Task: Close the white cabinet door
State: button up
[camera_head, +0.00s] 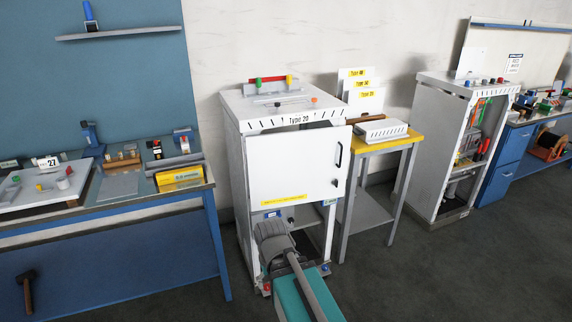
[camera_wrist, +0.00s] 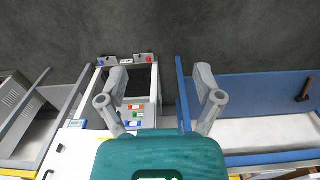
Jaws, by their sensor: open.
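The white cabinet (camera_head: 232,190), marked "Type 20", stands in the middle of the head view. Its white door (camera_head: 290,170) is ajar, with a dark gap above it and its right edge past the cabinet's side. A black handle (camera_head: 338,155) sits near that edge. The door also shows in the upside-down wrist view (camera_wrist: 75,150), partly hidden by my gripper's teal body. My gripper (camera_wrist: 160,85) is open, its two grey fingers wide apart with nothing between them. The head view does not show the fingertips clearly. My arm is low before the cabinet.
A yellow-edged table (camera_head: 400,139) stands just right of the cabinet. A blue workbench (camera_head: 140,206) with a tray and parts is at the left. A second white cabinet (camera_head: 430,125) is farther right. Grey floor (camera_head: 400,275) is clear at the front right.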

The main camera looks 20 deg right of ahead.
aim_at(290, 168)
jog(key=z, duration=0.5)
jog(key=i, duration=1.25)
jog(key=u, duration=0.4)
